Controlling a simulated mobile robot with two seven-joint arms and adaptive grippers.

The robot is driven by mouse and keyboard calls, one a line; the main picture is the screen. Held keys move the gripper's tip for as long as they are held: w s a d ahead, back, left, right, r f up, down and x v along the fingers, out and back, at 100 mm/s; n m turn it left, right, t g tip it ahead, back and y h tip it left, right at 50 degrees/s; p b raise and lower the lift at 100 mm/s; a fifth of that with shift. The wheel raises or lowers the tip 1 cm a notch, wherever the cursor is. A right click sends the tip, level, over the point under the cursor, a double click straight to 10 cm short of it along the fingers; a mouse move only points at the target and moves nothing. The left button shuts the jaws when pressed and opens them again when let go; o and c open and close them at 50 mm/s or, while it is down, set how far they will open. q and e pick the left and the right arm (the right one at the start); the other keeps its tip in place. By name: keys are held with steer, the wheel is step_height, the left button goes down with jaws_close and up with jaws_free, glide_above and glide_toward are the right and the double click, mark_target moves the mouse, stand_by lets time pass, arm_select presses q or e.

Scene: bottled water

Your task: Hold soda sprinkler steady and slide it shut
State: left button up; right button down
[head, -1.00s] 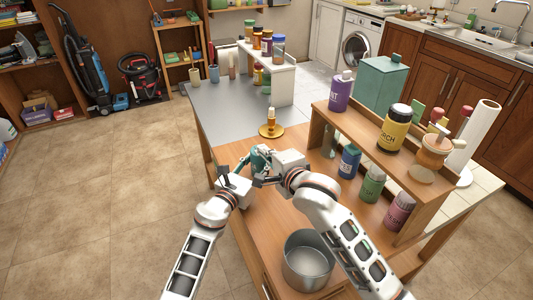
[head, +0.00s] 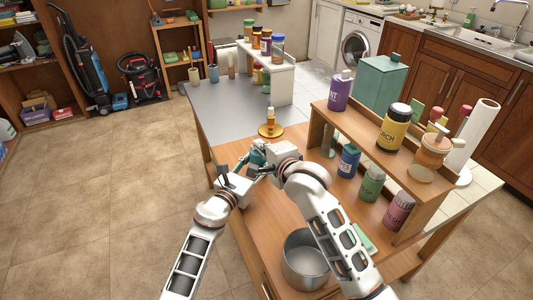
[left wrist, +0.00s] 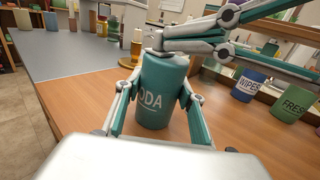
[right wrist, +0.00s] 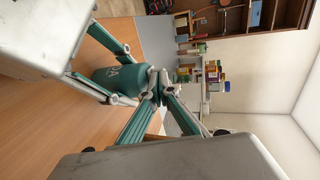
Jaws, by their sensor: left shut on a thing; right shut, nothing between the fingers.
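The soda sprinkler, a teal can lettered "ODA" in the left wrist view (left wrist: 160,82), stands upright over the wooden table. Its grey top is partly covered by my right fingers. My left gripper (left wrist: 158,103) is shut on the can, one finger on each side. My right gripper (right wrist: 153,84) is shut and empty, with its fingertips at the top edge of the can; whether they touch it I cannot tell. In the head view the sprinkler (head: 257,157) is small and mostly hidden between both grippers, so the state of its slide does not show.
A small bottle on a round golden base (head: 270,128) stands just behind the grippers. A steel pot (head: 305,262) is at the front. A wooden shelf (head: 365,150) with several jars and cans stands on the right. The grey tabletop (head: 222,100) at the back left is mostly clear.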

steer(key=shift+s, duration=0.15)
steer(key=f+v, duration=0.1)
steer(key=v, duration=1.2)
steer(key=shift+s, duration=0.45)
steer(key=shift+d+r, duration=0.1)
steer(key=shift+d, duration=0.05)
arm_select(q)
steer(key=o, duration=1.1)
steer(key=shift+s, duration=0.15)
